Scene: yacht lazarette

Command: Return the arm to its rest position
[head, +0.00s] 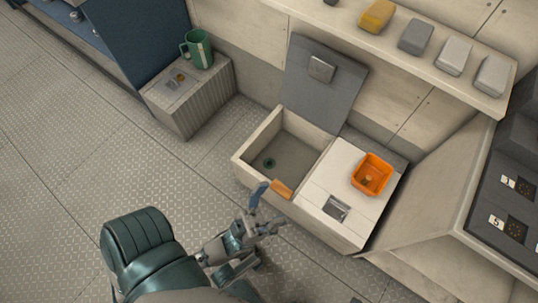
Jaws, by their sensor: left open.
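My left gripper (264,211) is in the lower middle of the head view, in front of the open locker (250,147). Its fingers are spread apart and I see nothing between them. One fingertip is close to an orange-brown block (282,189) at the locker's front rim; I cannot tell whether they touch. My left arm reaches up from the bottom of the view. My right gripper is not in view.
The locker's grey lid (318,86) stands raised behind it. An orange bin (371,174) sits on the white top to its right. A green mug (197,49) stands on a ribbed box (195,99). A shelf (393,54) holds several blocks. The floor at left is clear.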

